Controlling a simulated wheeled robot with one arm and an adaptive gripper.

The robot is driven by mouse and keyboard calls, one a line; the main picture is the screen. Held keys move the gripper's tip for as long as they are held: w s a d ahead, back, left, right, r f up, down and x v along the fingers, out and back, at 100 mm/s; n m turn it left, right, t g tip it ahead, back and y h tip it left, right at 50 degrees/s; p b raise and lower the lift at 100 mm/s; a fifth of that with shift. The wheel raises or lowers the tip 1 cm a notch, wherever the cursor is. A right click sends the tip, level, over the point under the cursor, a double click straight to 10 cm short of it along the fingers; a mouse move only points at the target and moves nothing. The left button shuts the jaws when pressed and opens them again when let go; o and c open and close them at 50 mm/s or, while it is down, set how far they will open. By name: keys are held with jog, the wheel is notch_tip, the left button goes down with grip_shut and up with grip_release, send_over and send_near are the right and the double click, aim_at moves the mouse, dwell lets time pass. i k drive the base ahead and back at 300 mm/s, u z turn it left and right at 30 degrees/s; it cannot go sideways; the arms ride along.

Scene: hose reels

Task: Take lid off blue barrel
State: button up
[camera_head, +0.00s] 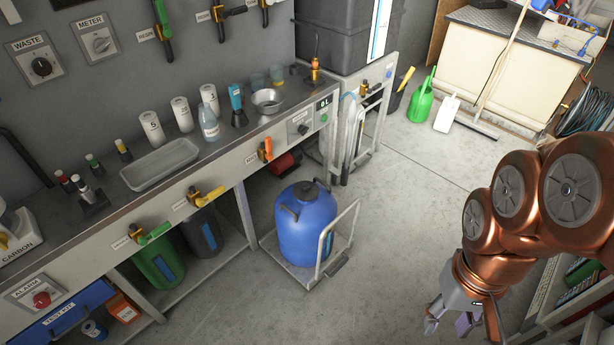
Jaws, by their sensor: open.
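The blue barrel (306,228) stands upright on a low grey trolley on the floor, in front of the bench. Its dark lid (306,191) sits on top of the barrel. My gripper (447,325) is at the lower right of the view, pointing down, open and empty. It is apart from the barrel, well to its right, with clear floor between them. My copper-coloured arm comes in from the right edge.
The trolley (283,262) has an upright handle (338,238) on the barrel's right side. The bench (215,165) with bottles, a tray and valves runs along the left. A shelf (562,300) stands close to my arm at right. The middle floor is clear.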

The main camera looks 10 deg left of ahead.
aim_at(304, 191)
jog(key=u, duration=0.45)
jog(key=i, duration=0.7)
jog(key=u, duration=1.05)
jog(key=i, duration=0.3)
jog(key=u, duration=0.3)
